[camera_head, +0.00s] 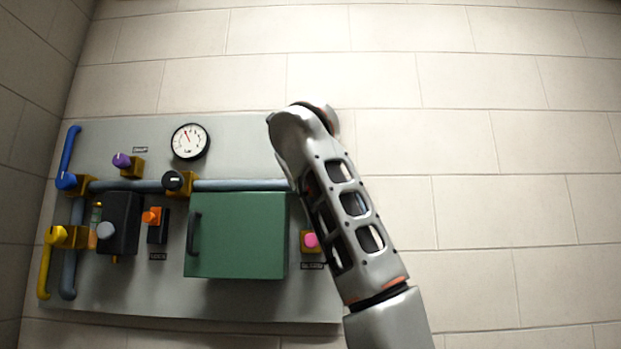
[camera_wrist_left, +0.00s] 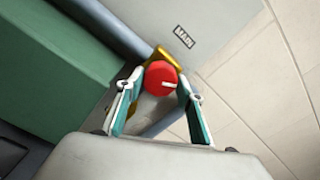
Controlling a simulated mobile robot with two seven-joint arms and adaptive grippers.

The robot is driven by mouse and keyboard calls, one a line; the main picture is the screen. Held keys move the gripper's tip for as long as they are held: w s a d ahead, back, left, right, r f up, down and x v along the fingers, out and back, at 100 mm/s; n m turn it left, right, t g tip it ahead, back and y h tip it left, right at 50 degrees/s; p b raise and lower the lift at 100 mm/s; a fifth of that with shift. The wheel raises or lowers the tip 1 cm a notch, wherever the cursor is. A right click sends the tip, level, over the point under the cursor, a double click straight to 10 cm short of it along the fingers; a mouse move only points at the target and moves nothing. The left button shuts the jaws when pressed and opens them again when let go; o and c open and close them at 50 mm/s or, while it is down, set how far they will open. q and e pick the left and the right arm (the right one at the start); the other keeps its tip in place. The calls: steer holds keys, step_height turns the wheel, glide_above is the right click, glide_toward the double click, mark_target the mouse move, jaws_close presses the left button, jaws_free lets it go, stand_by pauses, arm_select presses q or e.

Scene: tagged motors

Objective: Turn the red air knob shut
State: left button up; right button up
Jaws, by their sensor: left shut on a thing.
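The red air knob (camera_wrist_left: 160,78) shows in the left wrist view, on a yellow valve body (camera_wrist_left: 159,54) beside a label reading MAIN (camera_wrist_left: 184,37). A white line on its face points right. My left gripper (camera_wrist_left: 164,84) is shut on the knob, one finger on each side. In the head view my arm covers the right end of the panel; the knob and the gripper's fingers are hidden behind it. My right gripper is in neither view.
The grey wall panel (camera_head: 120,292) carries a green box (camera_head: 240,235) with a dark handle, close left of my arm. A gauge (camera_head: 190,141), a pink button (camera_head: 311,240), a horizontal pipe (camera_head: 235,185) and several other knobs are on it. The tiled wall to the right is bare.

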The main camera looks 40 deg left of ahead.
arm_select(q)
steer(key=shift+r+n, duration=0.15)
steer(key=shift+n, duration=5.75)
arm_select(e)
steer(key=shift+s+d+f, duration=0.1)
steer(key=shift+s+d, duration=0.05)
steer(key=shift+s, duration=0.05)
arm_select(q)
steer(key=shift+r, duration=0.1)
steer(key=o, duration=1.1)
steer(key=shift+w, duration=0.1)
steer(key=shift+c, duration=0.2)
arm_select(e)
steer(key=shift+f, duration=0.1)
